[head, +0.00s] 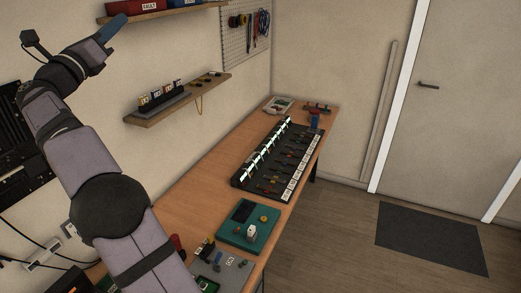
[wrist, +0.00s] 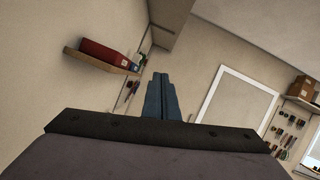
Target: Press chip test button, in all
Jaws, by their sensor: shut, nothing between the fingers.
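My gripper (head: 112,27) is raised at the upper left of the head view, high above the bench and pointing up and to the right. Its blue fingers are together and empty; they also show in the wrist view (wrist: 161,98). On the bench, a green board (head: 240,236) carries a dark rectangular panel (head: 241,211), a small yellow round part (head: 263,218) and a white block (head: 252,231). I cannot tell which part is the chip test button. My gripper is far from the board and touches nothing.
A black rack with several slots (head: 237,183) stands on the wooden bench (head: 189,207) behind the green board. A grey board (head: 236,275) lies in front of it, partly behind my arm. A wall shelf (head: 150,119) holds small parts. An upper shelf (head: 147,16) is near my gripper.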

